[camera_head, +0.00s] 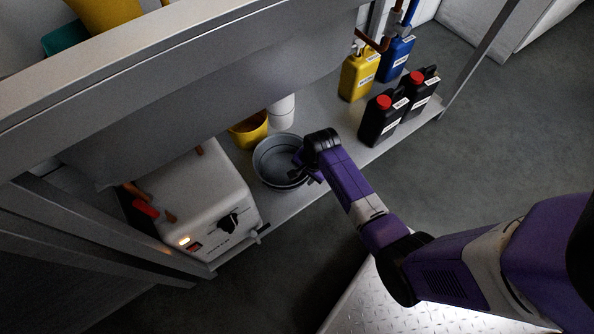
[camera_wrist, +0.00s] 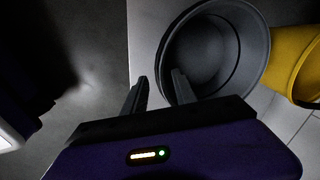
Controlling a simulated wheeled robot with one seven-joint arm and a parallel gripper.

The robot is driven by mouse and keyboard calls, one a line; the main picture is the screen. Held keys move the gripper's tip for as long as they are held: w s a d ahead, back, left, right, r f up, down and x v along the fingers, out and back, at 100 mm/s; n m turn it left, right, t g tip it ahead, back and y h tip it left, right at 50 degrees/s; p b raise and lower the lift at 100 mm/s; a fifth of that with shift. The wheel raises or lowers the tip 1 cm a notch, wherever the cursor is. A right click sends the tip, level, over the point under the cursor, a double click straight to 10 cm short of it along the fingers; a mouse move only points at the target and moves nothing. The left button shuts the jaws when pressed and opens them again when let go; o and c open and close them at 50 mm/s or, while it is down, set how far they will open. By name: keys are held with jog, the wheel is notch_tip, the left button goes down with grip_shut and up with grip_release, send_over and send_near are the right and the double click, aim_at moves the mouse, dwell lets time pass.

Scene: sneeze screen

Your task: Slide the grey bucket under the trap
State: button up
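The grey bucket (camera_head: 274,162) stands upright and looks empty on the shelf under the sink, near the shelf's front edge. It also shows in the wrist view (camera_wrist: 212,50). The white trap pipe (camera_head: 282,108) comes down behind the bucket; its lower end is partly hidden. My gripper (camera_head: 306,170) is at the bucket's right front rim. In the wrist view my gripper (camera_wrist: 158,84) has its fingers apart, one outside the bucket and one over its opening, with the near rim between them. Contact cannot be told.
A yellow bucket (camera_head: 250,132) stands behind the grey one, close to the trap; the wrist view shows it too (camera_wrist: 294,65). A white box-shaped unit (camera_head: 200,205) stands left. Black red-capped jugs (camera_head: 382,120), a yellow jug (camera_head: 358,75) and a blue jug (camera_head: 396,60) stand right.

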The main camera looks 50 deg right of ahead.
aim_at(300, 183)
jog(key=shift+w+f+b, duration=0.25)
jog(key=shift+w+b, duration=0.05)
jog(key=shift+w, duration=0.15)
jog(key=shift+s+f, duration=0.1)
jog(key=shift+f, duration=0.2)
jog(key=shift+w+f+b, duration=0.25)
jog(key=shift+f+b, duration=0.65)
jog(key=shift+f, duration=0.35)
jog(key=shift+w+f+b, duration=0.2)
jog(key=shift+f+b, duration=0.65)
jog(key=shift+f, duration=0.45)
jog(key=shift+w+f+b, duration=0.25)
jog(key=shift+f+b, duration=0.65)
jog(key=shift+f, duration=0.35)
grip_shut()
